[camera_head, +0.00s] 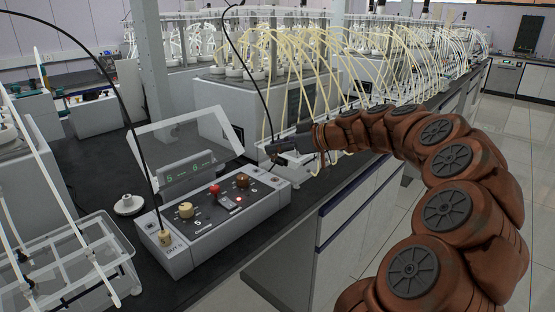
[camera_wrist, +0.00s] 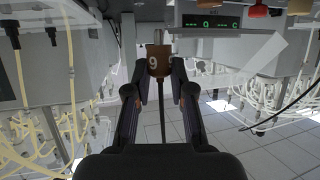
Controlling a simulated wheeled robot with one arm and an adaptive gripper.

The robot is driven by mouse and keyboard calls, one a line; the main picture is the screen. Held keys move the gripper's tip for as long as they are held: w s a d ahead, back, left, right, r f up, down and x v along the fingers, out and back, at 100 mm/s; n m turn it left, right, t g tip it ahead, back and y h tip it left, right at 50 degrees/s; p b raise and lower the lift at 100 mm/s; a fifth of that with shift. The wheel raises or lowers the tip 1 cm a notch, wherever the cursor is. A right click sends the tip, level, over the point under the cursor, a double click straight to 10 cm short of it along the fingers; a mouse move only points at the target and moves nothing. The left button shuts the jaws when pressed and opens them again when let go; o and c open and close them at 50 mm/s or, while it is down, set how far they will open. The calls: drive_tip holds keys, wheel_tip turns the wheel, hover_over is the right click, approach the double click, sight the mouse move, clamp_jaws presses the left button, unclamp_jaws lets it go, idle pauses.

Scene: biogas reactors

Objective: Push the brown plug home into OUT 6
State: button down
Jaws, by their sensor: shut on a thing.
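My gripper (camera_head: 287,146) is at the right end of the grey control box (camera_head: 215,228). In the wrist view its two fingers (camera_wrist: 159,78) are shut on the brown plug (camera_wrist: 158,61), which bears a numeral reading like a 9 in this turned view. A metal tip shows at the plug's upper end, and a dark cable trails from its lower end. I cannot tell whether the tip touches a socket. The OUT 6 label and socket cannot be made out. In the head view the plug is not clearly distinguishable at the gripper.
A yellow plug (camera_head: 165,238) stands in OUT 5 at the box's left end. Beige (camera_head: 186,210), red (camera_head: 215,189) and brown (camera_head: 242,180) knobs rise from the box top, with a display (camera_head: 188,172) behind. A clear rack (camera_head: 85,262) stands left. Reactors with pale tubes stand behind.

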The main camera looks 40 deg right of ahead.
sight(278, 181)
drive_tip(key=shift+s+d+f, duration=0.1)
drive_tip(key=shift+f, duration=0.05)
drive_tip(key=shift+f, duration=2)
drive_tip(key=shift+f+b, duration=1.1)
drive_tip(key=shift+b, duration=0.25)
drive_tip(key=shift+f+b, duration=0.35)
drive_tip(key=shift+b, duration=0.25)
drive_tip(key=c, duration=0.9)
unclamp_jaws()
drive_tip(key=v, duration=1.2)
